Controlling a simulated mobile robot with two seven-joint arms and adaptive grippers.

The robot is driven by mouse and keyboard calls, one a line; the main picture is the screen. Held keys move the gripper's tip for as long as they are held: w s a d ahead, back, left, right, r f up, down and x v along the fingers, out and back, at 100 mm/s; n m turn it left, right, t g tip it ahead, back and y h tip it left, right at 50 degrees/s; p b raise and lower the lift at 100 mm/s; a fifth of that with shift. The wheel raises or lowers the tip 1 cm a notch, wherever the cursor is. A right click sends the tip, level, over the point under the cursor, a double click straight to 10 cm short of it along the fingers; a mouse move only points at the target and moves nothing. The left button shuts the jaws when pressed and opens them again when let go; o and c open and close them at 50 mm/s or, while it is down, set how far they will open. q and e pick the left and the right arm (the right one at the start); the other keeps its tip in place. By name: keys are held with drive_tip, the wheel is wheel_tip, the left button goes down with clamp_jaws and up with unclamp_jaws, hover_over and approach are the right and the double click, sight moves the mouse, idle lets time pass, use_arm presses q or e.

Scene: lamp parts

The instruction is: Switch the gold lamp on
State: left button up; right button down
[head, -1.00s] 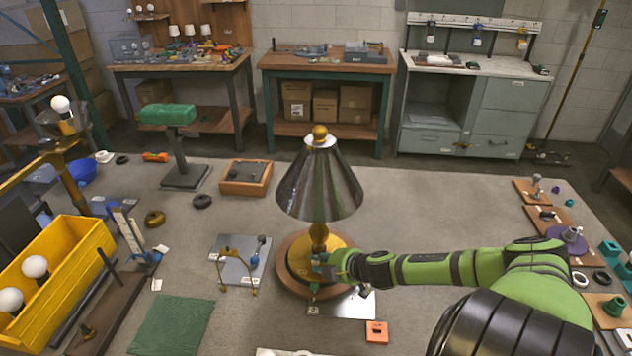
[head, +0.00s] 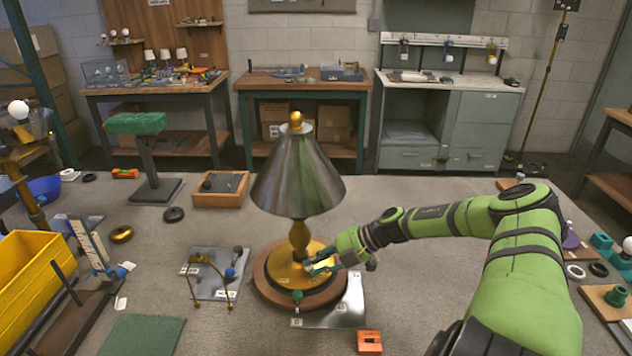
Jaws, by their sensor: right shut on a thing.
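The gold lamp stands upright on the grey table, with a dark metallic cone shade (head: 298,185), a gold stem (head: 299,235) and a gold plate (head: 285,272) on a round wooden base (head: 268,287). A small green knob (head: 297,295) is at the base's front edge. My right gripper (head: 318,266) reaches in from the right, low beside the stem, just above the gold plate. It is shut on a small part there, mostly hidden by the fingers. No bulb shows under the shade. My left gripper is not in view.
A metal plate (head: 345,305) lies by the base, with an orange block (head: 369,342) in front. A grey board with a gold wire frame (head: 213,275) is left of the lamp. A yellow bin (head: 35,285) stands far left. The carpeted surface behind the lamp is mostly clear.

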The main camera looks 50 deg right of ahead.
idle(0.4)
drive_tip(key=c, duration=1.4)
unclamp_jaws()
drive_tip(key=v, duration=1.2)
drive_tip(key=shift+w+d, duration=0.1)
drive_tip(key=shift+d, duration=0.05)
